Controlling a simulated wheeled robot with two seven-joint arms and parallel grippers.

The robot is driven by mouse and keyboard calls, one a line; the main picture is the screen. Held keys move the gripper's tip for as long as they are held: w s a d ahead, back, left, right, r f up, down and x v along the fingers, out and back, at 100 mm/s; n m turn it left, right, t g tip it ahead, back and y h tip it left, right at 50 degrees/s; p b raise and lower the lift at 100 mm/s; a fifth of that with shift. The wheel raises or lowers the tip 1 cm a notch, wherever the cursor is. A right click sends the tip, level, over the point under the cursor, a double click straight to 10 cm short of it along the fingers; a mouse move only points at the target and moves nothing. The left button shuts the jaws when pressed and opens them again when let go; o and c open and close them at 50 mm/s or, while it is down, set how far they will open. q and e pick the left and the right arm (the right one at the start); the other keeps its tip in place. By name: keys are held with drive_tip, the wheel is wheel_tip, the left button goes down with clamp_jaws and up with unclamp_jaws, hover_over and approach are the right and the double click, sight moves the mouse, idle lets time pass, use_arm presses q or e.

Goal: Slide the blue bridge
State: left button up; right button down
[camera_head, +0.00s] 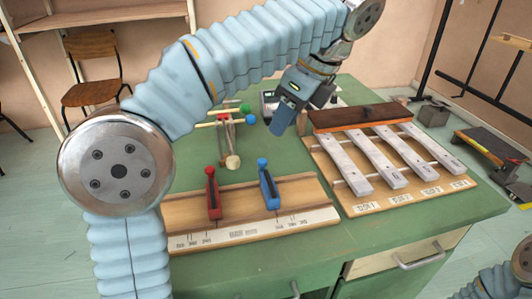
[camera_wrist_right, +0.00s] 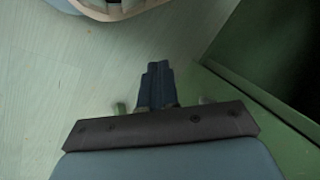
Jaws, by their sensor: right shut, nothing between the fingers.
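The blue bridge (camera_head: 269,190) stands upright on the wooden board (camera_head: 310,216) at the front of the green table, right of its middle. A red bridge (camera_head: 213,196) stands to its left on the same board. My left gripper (camera_head: 281,122) hangs above the table behind the blue bridge, pointing down and apart from it. Its fingers overlap in this view, so I cannot tell whether they are open. My right gripper (camera_wrist_right: 158,78) is shut and empty in the right wrist view, over the floor beside green furniture.
A xylophone-like rack with pale bars (camera_head: 388,158) and a dark brown block (camera_head: 359,116) stands right of the board. Mallets with green and blue heads (camera_head: 226,122) lie on a stand behind it. The green table (camera_head: 400,235) has bare room at its front right.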

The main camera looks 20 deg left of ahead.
sight(262, 161)
use_arm(q)
drive_tip(key=x, duration=1.1)
clamp_jaws()
drive_tip(key=shift+a, duration=0.1)
